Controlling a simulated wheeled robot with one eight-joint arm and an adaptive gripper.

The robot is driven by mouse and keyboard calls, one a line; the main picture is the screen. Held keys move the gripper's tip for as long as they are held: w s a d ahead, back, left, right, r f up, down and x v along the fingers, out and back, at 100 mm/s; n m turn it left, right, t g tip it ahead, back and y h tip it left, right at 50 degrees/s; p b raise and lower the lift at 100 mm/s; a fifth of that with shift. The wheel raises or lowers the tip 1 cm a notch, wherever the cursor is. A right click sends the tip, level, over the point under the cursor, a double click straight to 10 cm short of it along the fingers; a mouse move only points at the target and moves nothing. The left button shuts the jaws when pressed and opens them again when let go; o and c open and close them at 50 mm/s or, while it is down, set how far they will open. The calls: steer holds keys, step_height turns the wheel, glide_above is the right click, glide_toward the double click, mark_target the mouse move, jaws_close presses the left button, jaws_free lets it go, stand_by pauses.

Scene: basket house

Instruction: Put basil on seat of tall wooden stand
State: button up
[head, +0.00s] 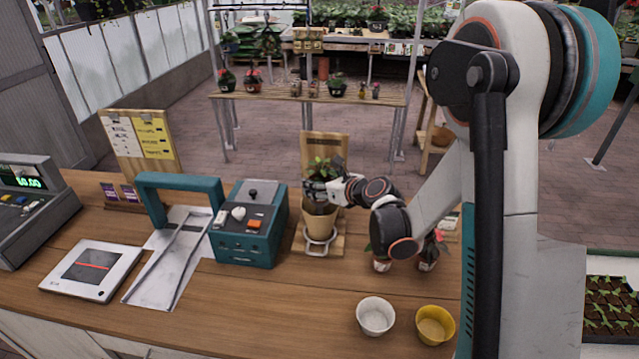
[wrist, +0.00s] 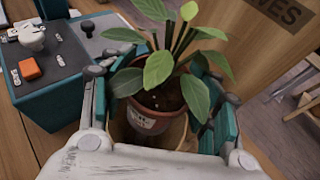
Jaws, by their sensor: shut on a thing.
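The basil, a leafy green plant (head: 325,168), is in a reddish-brown labelled pot (wrist: 150,118). My gripper (head: 322,190) is shut on this pot, with a finger on each side in the wrist view (wrist: 172,112). The pot is above a tan tapered pot (head: 319,222), whose rim partly shows below it; I cannot tell whether they touch. The tan pot is at a wooden stand with a tall back board (head: 324,146) and a low base (head: 331,246) on the counter. A pale ring is at the tan pot's foot. The stand's middle is hidden.
A teal machine (head: 250,225) stands close left of the stand. Small potted plants (head: 428,256) are to the right, partly behind my arm. A white cup (head: 375,316) and yellow cup (head: 435,324) are at the front. Some counter (head: 270,305) is clear.

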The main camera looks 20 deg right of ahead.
steer(key=shift+f, duration=0.15)
steer(key=o, duration=1.2)
steer(key=shift+s+d+r, duration=0.1)
steer(key=shift+s+r, duration=0.05)
steer(key=shift+r, duration=0.15)
steer(key=p+v, duration=0.1)
steer(key=v, duration=1)
steer(key=shift+s+r, duration=0.1)
steer(key=shift+s, duration=0.15)
